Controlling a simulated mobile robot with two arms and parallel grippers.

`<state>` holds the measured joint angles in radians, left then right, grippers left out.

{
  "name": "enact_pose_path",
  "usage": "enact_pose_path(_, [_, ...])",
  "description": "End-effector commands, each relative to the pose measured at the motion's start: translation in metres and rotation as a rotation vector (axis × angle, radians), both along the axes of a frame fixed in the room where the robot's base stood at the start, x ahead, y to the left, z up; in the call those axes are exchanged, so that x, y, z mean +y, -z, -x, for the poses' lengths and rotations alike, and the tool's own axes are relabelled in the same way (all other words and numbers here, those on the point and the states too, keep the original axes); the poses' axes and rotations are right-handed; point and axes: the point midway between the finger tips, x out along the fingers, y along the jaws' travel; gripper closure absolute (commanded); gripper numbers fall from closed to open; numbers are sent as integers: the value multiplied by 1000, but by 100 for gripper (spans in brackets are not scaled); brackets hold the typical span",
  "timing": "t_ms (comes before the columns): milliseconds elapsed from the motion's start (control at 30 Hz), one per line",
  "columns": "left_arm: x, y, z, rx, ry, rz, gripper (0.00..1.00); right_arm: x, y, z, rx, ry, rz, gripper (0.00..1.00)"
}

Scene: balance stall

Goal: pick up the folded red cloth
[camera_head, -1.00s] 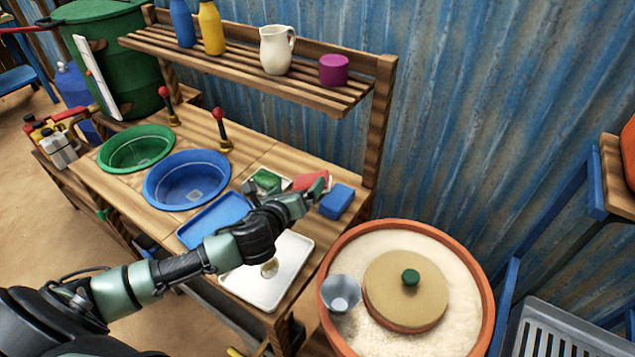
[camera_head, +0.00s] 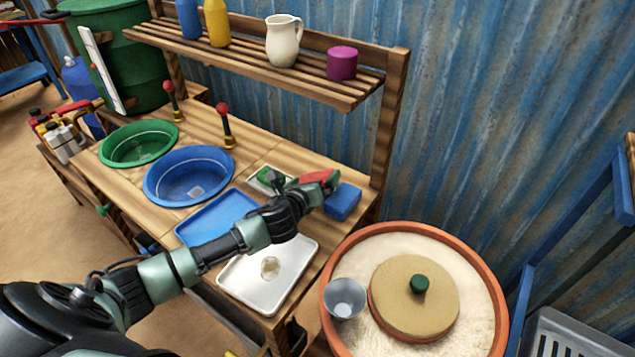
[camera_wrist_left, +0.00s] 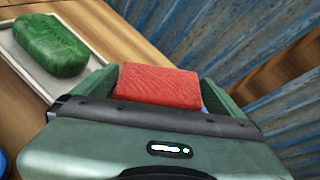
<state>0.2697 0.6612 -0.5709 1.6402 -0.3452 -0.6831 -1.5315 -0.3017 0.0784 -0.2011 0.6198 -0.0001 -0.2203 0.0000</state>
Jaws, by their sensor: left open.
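The folded red cloth (camera_head: 318,180) lies at the back right of the wooden counter, partly hidden behind my left gripper in the head view. In the left wrist view the red cloth (camera_wrist_left: 158,84) shows between the two green fingers. My left gripper (camera_head: 310,190) is open, with one finger on each side of the cloth (camera_wrist_left: 157,88); I cannot tell whether the fingers touch it. My right gripper is not in view.
A blue block (camera_head: 342,202) sits just right of the cloth. A white tray (camera_head: 250,295), blue tray (camera_head: 190,237) and blue basin (camera_head: 160,190) are nearby. The shelf (camera_head: 230,60) stands behind, against the corrugated wall.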

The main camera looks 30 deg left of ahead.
Motion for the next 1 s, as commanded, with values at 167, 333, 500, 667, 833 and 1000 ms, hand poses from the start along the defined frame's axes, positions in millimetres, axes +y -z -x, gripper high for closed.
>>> enact_pose_path(167, [0,2,-4,0,1,1,0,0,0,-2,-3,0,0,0])
enact_pose_path(333, [0,2,-4,0,1,1,17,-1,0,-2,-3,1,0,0])
enact_pose_path(500, [0,2,-4,0,1,1,45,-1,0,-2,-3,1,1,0])
enact_pose_path(667, [0,1,-4,0,1,1,45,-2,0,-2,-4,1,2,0])
enact_pose_path(833, [1,-18,-5,-4,2,-2,45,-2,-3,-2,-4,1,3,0])
enact_pose_path(1000, [1,-54,-4,-5,3,-2,45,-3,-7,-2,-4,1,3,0])
